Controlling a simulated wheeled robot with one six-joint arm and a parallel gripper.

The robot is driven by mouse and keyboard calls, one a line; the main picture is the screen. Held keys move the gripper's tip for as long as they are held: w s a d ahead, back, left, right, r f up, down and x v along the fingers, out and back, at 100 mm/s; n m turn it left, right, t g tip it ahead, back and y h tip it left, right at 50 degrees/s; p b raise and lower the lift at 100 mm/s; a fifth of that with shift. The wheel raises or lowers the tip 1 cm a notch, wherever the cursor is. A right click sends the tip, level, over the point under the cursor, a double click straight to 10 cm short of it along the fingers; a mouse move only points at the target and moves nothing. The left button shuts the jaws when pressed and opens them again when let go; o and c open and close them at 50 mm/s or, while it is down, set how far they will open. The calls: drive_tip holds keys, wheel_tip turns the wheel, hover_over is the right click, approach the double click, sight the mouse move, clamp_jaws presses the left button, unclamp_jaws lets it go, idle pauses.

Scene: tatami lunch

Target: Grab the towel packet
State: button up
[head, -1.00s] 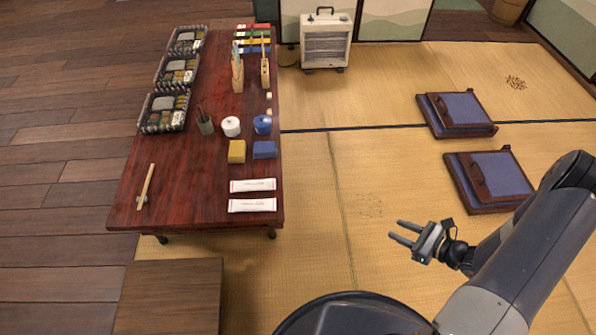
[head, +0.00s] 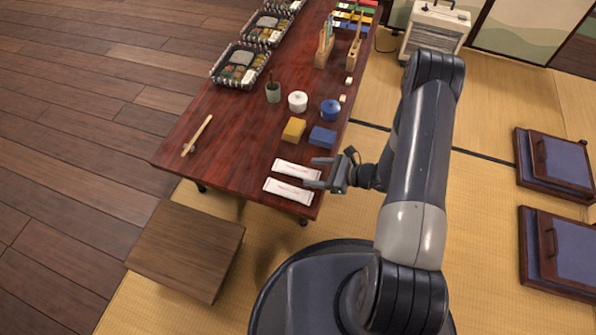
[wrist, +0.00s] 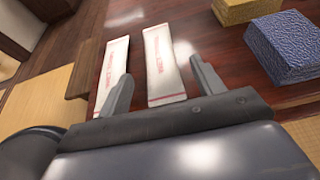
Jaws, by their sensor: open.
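Two white towel packets with red print lie side by side near the front right end of the low red-brown table. The farther packet (head: 297,170) and the nearer packet (head: 288,191) both show in the head view. My gripper (head: 316,172) is open at the table's right edge, its fingers pointing left toward the packets. In the wrist view, one packet (wrist: 164,66) lies ahead between the open fingers (wrist: 160,88), and the other packet (wrist: 113,68) lies to its left, partly behind the left finger. Nothing is between the fingertips; I cannot tell their height above the table.
A yellow block (head: 293,130) and a blue block (head: 322,137) sit beyond the packets on the table (head: 225,128). White and blue lidded pots stand farther back. A wooden stool (head: 185,248) is at the front left. Cushioned floor seats (head: 565,160) are at the right.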

sight(303, 171)
drive_tip(key=x, duration=0.4)
drive_tip(key=shift+b, duration=0.4)
drive_tip(key=shift+r, duration=0.1)
drive_tip(key=shift+c, duration=0.4)
drive_tip(key=shift+d, duration=0.1)
drive_tip(key=c, duration=1)
drive_tip(key=shift+o, duration=0.2)
